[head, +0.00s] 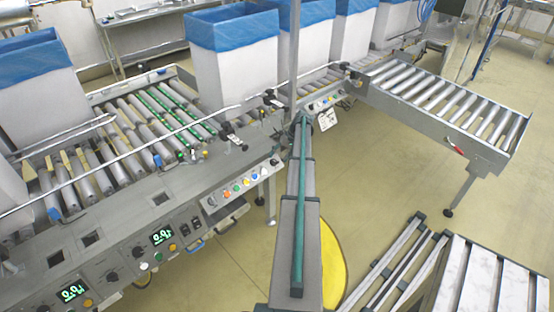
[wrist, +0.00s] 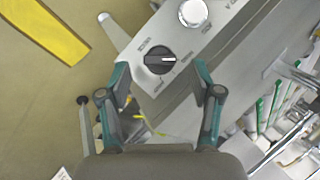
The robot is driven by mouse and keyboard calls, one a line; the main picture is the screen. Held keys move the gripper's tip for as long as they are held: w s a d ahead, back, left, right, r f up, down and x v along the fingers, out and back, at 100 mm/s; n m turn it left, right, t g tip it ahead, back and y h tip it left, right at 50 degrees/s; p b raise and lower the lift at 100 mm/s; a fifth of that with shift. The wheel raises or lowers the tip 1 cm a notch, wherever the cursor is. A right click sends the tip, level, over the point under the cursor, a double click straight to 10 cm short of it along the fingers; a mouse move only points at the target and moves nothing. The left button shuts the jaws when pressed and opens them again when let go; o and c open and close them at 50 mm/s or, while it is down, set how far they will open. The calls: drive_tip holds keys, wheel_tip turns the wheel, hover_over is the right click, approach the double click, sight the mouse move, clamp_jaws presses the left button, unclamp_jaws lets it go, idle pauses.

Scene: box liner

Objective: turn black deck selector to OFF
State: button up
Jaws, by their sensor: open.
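The black deck selector (wrist: 159,60) is a round black knob on a grey panel in the wrist view. Its white pointer mark points right in the picture. The small labels around it are too blurred to read. My gripper (wrist: 161,69) is open, with one teal-edged finger on each side of the knob and visible gaps to it. Whether the fingertips are level with the knob or above it I cannot tell. In the head view, my arm reaches toward the far control panel (head: 325,103); my gripper and the selector cannot be made out there.
A pale round button (wrist: 193,13) sits beside the selector on the same panel. A roller conveyor (head: 445,98) extends right in the head view. White boxes with blue liners (head: 237,75) stand along the line. A nearer panel has several coloured buttons (head: 238,189). Open floor (head: 385,165) lies right of my arm.

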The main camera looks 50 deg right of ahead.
sight(275, 162)
drive_tip(key=shift+x, duration=1.35)
drive_tip(key=c, duration=1.1)
drive_tip(key=shift+c, duration=0.2)
drive_tip(key=shift+d+m, duration=0.1)
drive_tip(key=shift+m, duration=0.2)
drive_tip(key=m+t+y, duration=0.1)
drive_tip(key=m+t, duration=0.1)
drive_tip(key=m, duration=0.1)
drive_tip(key=shift+s+f, duration=0.15)
drive_tip(key=shift+s+m+t+y, duration=0.15)
drive_tip(key=shift+m+t, duration=0.45)
drive_tip(key=shift+m, duration=0.45)
drive_tip(key=shift+w+m+t+y, duration=0.15)
drive_tip(key=shift+m+t, duration=0.45)
drive_tip(key=shift+m, duration=0.45)
drive_tip(key=shift+s, duration=0.1)
